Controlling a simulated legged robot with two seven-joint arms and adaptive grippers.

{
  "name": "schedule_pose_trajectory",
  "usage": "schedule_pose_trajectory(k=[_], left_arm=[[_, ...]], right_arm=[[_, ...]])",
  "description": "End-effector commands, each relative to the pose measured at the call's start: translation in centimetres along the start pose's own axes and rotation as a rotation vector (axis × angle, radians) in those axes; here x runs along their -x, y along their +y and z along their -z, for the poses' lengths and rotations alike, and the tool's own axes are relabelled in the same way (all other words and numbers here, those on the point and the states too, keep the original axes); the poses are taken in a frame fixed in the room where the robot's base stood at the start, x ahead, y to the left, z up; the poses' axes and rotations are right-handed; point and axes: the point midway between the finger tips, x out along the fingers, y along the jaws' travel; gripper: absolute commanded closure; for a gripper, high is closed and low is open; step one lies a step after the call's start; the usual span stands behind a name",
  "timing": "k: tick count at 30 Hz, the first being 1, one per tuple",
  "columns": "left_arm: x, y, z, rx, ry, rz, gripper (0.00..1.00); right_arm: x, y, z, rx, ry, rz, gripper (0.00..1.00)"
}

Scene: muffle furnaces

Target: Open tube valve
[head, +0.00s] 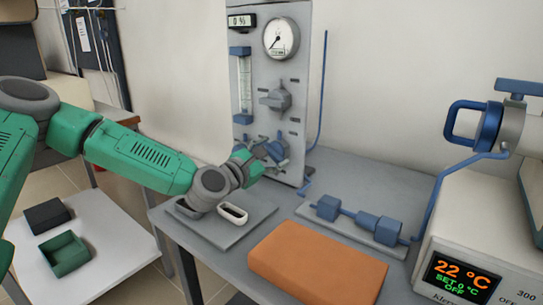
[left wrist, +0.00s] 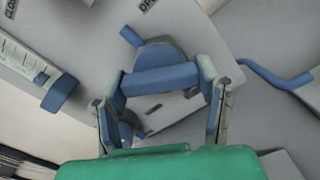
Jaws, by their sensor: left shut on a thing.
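The gas panel (head: 301,100) stands upright at the back of the bench, with a gauge, a flow tube and knobs. A blue valve handle (head: 279,150) is low on the panel. My left gripper (head: 264,153) reaches it from the left and is shut on it. In the left wrist view the blue handle (left wrist: 160,80) lies crosswise between the two fingers. The panel's printed CLOSE and OPEN marks show above it, partly cut off. The exact contact is partly hidden in the head view. My right gripper is not in view.
An orange block (head: 315,262) lies on the grey bench, in front of a blue pipe fitting (head: 355,220). A furnace (head: 480,240) reading 22 °C stands at the right. A grey tray (head: 240,236) with a small white boat (head: 233,214) lies under my left arm.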

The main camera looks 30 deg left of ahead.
Motion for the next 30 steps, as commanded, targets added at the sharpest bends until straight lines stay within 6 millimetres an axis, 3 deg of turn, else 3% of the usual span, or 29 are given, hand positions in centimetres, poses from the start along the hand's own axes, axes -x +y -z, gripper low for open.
schedule_pose_trajectory(k=[30], left_arm=[[-0.1,-0.2,-0.5,-0.902,-0.007,-0.001,0.71]], right_arm=[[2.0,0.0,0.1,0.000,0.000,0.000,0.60]])
